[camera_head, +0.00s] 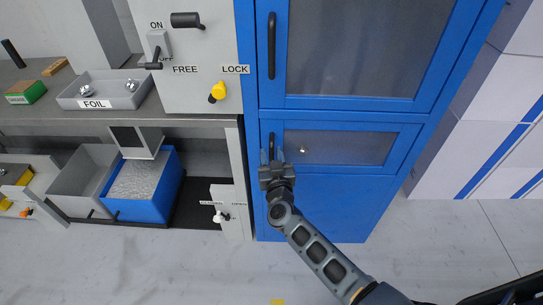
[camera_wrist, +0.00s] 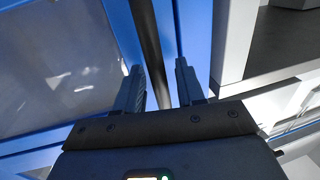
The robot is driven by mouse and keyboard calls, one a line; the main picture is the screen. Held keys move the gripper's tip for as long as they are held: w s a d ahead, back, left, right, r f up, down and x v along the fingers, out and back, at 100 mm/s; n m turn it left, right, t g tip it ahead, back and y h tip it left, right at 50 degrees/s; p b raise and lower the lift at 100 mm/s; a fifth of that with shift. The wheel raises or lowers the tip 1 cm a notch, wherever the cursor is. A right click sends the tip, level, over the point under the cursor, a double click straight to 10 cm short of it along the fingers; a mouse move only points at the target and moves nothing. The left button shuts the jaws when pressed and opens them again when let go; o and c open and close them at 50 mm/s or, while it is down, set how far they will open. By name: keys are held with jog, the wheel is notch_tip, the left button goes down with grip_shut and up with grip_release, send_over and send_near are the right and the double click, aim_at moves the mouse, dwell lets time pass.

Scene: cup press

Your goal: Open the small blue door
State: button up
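The small blue door (camera_head: 347,171) with a grey window (camera_head: 350,148) is the lower door of the blue cabinet and looks closed. Its black vertical handle (camera_head: 271,140) is on the door's left side. My gripper (camera_head: 271,156) is at the lower part of this handle, hiding some of it. In the wrist view my gripper (camera_wrist: 159,68) has its two fingers apart, with the black handle (camera_wrist: 148,40) running between them. I see gaps beside the bar, so the fingers are not closed on it. The door's window (camera_wrist: 55,60) fills the left of the wrist view.
A larger blue door (camera_head: 290,90) with its own black handle (camera_head: 271,45) is above. To the left stand a white panel with a yellow knob (camera_head: 217,91), a foil tray (camera_head: 75,92) and a blue bin (camera_head: 165,197). Open floor lies in front of the cabinet.

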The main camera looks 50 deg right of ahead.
grip_shut()
dwell(0.5)
